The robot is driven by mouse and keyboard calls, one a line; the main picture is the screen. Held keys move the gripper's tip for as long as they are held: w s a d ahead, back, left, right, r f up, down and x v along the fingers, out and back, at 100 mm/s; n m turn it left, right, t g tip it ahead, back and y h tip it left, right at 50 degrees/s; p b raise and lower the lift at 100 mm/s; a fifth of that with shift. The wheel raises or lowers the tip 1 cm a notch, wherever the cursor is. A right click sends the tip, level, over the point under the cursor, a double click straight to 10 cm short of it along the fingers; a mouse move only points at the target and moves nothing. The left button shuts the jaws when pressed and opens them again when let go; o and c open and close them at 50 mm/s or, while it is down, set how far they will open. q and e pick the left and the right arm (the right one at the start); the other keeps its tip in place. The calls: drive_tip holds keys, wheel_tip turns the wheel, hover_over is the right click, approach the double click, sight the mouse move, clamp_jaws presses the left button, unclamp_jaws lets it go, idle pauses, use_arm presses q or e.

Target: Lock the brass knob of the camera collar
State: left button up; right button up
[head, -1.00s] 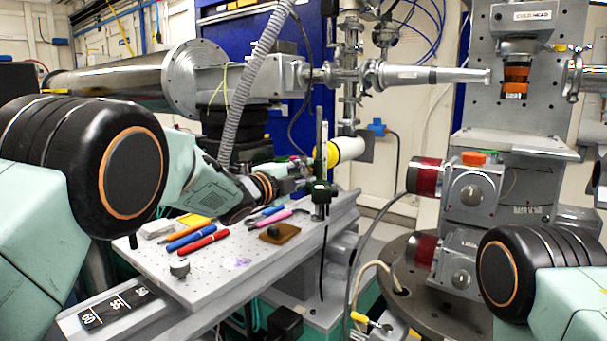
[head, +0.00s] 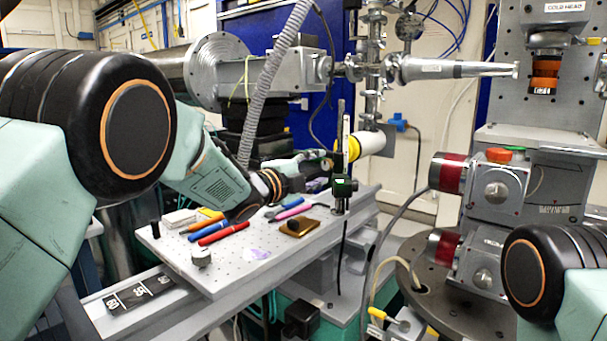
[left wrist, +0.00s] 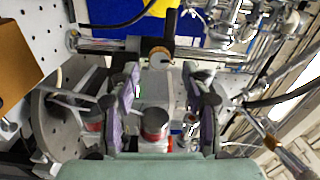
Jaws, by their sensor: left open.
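A round brass-coloured knob (left wrist: 160,56) shows in the left wrist view, just beyond my left fingertips and near the middle between them. My left gripper (left wrist: 165,92) is open, with purple-padded fingers apart and nothing seen between them. In the head view my left gripper (head: 305,163) reaches over the back of the breadboard, just left of an upright post (head: 346,125) with a dark green base. A white cylinder with a yellow band (head: 366,143) lies behind the post. The collar is too small and covered to make out. My right gripper is out of view.
A grey ribbed hose (head: 272,75) hangs behind my left arm. Vacuum hardware with red-banded cylinders (head: 446,172) stands at right.

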use_arm(q)
drive_tip(key=shift+v, duration=2.4)
drive_tip(key=shift+r, duration=0.1)
